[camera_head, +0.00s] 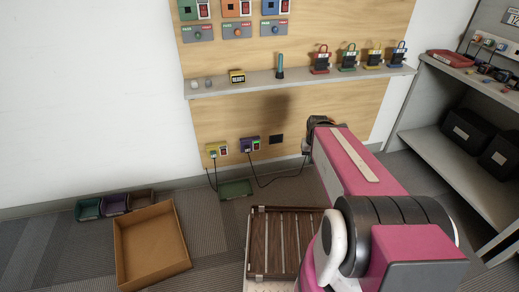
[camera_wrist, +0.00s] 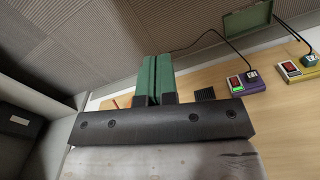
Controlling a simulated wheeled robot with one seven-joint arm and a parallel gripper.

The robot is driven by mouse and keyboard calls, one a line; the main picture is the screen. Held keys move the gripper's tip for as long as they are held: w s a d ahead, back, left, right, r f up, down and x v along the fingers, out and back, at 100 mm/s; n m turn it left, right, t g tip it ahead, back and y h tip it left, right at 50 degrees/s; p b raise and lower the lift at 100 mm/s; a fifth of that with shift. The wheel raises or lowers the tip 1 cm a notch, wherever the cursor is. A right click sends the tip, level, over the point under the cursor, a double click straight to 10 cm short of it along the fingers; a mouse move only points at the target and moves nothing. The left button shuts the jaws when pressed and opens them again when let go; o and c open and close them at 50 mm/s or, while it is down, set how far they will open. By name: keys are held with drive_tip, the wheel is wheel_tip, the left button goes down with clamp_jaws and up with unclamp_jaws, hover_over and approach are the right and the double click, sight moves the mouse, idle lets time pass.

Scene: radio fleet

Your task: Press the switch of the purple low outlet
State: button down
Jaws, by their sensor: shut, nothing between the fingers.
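The purple low outlet (camera_head: 246,146) is on the lower part of the wooden wall panel, with a plugged cable. Its switch (camera_head: 257,141) is on its right side and shows a small green light. The wrist view looks upside down, with the floor at the top. There the purple outlet (camera_wrist: 254,86) is right of my fingers, and its switch (camera_wrist: 236,84) shows red with a green lit part. My gripper (camera_wrist: 157,62) has green fingers, shut together and empty, clear of the outlet. In the head view the fingers are hidden behind my arm.
A yellow outlet (camera_head: 217,151) is left of the purple one. A dark vent plate (camera_head: 276,139) is right of it. A slatted crate (camera_head: 258,212), a cardboard box (camera_head: 150,246) and a green tray (camera_head: 236,188) are on the floor.

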sight(257, 149)
drive_tip(key=w+a+f+m+t+y, duration=0.4)
drive_tip(key=w+a+f+m+t, duration=1)
drive_tip(key=w+a+f, duration=0.6)
wheel_tip(257, 149, down, 3)
drive_tip(key=shift+w+r+m, duration=0.2)
drive_tip(key=shift+w+m, duration=0.1)
drive_tip(key=shift+m, duration=0.1)
drive_tip(key=shift+w, duration=0.15)
drive_tip(key=x, duration=1.3)
drive_tip(key=shift+w+a, duration=0.2)
drive_tip(key=shift+w, duration=0.2)
